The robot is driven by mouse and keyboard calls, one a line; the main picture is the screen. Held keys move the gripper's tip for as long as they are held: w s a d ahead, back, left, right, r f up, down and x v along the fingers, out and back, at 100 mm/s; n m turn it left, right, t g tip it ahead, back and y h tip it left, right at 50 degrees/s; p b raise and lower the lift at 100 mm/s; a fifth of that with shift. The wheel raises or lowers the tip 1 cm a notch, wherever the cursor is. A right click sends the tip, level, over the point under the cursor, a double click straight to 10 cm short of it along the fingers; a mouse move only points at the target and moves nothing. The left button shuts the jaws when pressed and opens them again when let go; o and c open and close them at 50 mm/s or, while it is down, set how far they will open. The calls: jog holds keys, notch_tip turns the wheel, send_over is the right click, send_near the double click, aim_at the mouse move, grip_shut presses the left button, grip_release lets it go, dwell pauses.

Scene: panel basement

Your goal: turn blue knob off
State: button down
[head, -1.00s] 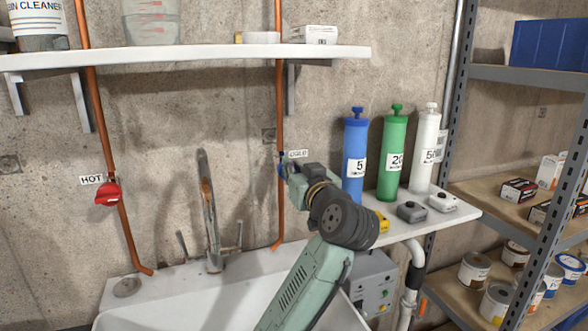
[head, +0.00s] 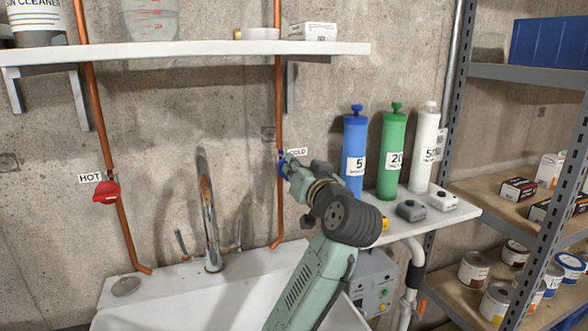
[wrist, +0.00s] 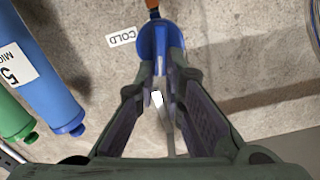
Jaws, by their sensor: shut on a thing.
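The blue knob (head: 282,164) sits on the right copper pipe (head: 279,110), beside a COLD label (head: 298,152). In the wrist view the blue knob (wrist: 161,42) is at the top centre, between the fingertips of my gripper (wrist: 160,72). My gripper (head: 287,168) is shut on the knob, and its fingers hide part of the knob's lower side. In the head view the gripper covers much of the knob, so its exact turn angle is hard to tell.
A red knob (head: 106,192) with a HOT label is on the left pipe. A sink (head: 180,285) with a faucet (head: 208,215) lies below. Blue (head: 355,150), green (head: 393,155) and white cylinders stand on a ledge to the right. A shelf (head: 190,50) runs above.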

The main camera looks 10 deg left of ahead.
jog(key=shift+w+d+f+m, duration=0.2)
jog(key=shift+f+m, duration=0.1)
jog(key=shift+m, duration=2.15)
jog(key=shift+w+d+f+m, duration=0.1)
jog(key=shift+d+f+m, duration=0.2)
jog(key=shift+m, duration=2.1)
jog(key=shift+w+d+f+m, duration=0.1)
jog(key=shift+f+m, duration=0.25)
jog(key=shift+m, duration=2.1)
jog(key=c, duration=1.7)
grip_release()
jog(key=v, duration=1.2)
